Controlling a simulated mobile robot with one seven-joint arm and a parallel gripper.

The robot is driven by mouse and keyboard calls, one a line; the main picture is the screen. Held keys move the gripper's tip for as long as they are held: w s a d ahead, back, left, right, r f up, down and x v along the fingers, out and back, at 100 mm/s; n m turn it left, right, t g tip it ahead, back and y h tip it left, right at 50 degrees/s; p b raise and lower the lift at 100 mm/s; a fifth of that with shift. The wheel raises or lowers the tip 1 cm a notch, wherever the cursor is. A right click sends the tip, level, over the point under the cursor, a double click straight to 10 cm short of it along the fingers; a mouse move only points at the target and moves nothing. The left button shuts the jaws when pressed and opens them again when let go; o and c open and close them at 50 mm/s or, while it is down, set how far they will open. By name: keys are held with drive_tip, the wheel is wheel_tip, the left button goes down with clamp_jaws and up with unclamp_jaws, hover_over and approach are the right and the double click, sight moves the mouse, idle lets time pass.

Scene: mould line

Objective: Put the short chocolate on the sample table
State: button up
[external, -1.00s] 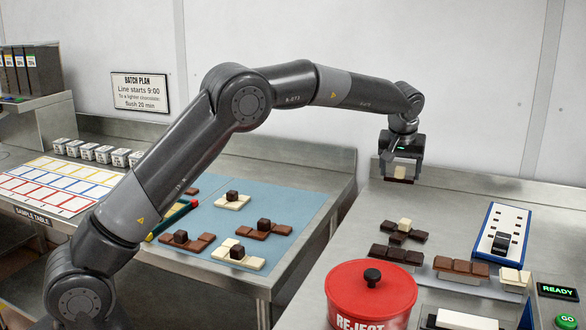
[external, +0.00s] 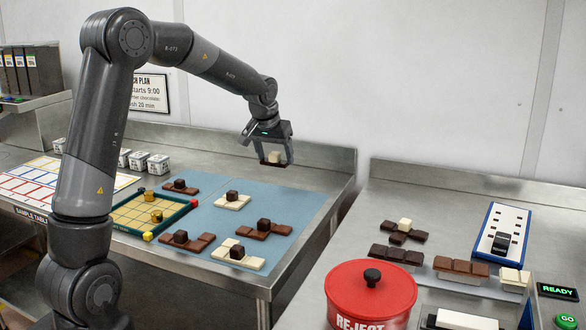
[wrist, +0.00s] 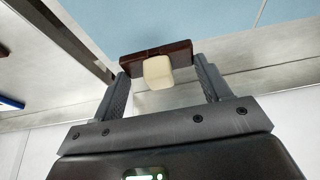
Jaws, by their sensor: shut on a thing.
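My gripper (external: 273,160) is shut on a dark chocolate (wrist: 183,52), a short dark bar with a cream cube on top. It holds the piece in the air above the back edge of the blue mat; the wrist view shows the bar between both fingers. The sample table (external: 140,192) is the steel table at left, with a label on its front edge. On it lies a white sheet with yellow, blue and red boxes (external: 28,181), partly hidden by my arm.
The blue mat (external: 215,225) carries several chocolates with dark cubes. A green-framed game board (external: 150,213) lies left of it. Several small white blocks (external: 158,164) stand at the back. The right table holds more chocolates, a red reject pot (external: 370,300) and a blue-edged panel (external: 503,235).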

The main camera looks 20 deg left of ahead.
drive_tip(key=shift+s+a, duration=0.25)
drive_tip(key=shift+a, duration=0.1)
hover_over(253, 186)
drive_tip(key=s, duration=0.1)
drive_tip(key=f, duration=0.7)
drive_tip(key=shift+s, duration=0.2)
drive_tip(key=shift+f, duration=2)
drive_tip(key=shift+f, duration=0.2)
drive_tip(key=o, duration=1.1)
